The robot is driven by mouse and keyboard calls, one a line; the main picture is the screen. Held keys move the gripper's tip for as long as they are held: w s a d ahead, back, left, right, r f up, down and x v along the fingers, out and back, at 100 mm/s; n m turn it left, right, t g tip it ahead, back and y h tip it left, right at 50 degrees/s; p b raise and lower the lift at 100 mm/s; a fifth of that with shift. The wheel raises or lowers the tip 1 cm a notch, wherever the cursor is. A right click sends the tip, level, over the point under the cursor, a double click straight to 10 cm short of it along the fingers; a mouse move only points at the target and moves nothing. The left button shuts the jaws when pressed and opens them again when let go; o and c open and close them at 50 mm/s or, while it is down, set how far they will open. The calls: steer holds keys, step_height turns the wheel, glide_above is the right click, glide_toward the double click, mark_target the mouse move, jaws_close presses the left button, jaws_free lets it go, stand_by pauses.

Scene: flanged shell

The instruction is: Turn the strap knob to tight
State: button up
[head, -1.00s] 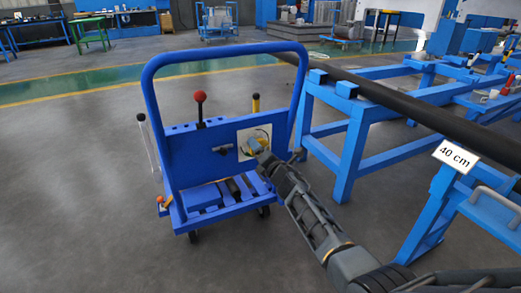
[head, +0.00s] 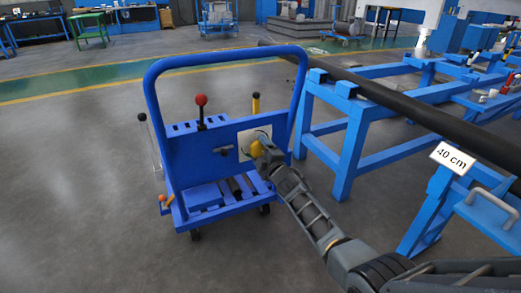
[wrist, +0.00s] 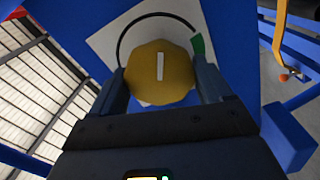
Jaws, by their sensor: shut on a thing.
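The strap knob (wrist: 160,75) is a round yellow knob with a white pointer line, in the middle of the wrist view. It sits on a white plate (wrist: 112,35) with a dark arc and a green mark at the arc's right end. The white line points up in the wrist view, left of the green mark. My gripper (wrist: 162,84) has one finger on each side of the knob and is shut on it. In the head view the knob (head: 256,149) is partly hidden by my gripper, on the blue cart's panel (head: 185,157).
The cart also carries a red-topped lever (head: 201,101), a yellow-handled lever (head: 256,103) and a black-knobbed lever (head: 142,118). A blue frame with a long dark pipe (head: 400,98) stands close on the right. The floor left of the cart is clear.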

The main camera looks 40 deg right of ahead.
steer(key=m+p, duration=0.1)
steer(key=m, duration=0.3)
steer(key=shift+m, duration=0.3)
steer(key=m, duration=0.3)
steer(key=shift+m+p, duration=0.4)
steer(key=m, duration=0.3)
steer(key=shift+r, duration=0.1)
steer(key=shift+m+p, duration=0.35)
steer(key=shift+m, duration=1.75)
steer(key=o, duration=1)
steer(key=shift+d, duration=0.1)
steer(key=shift+s, duration=0.1)
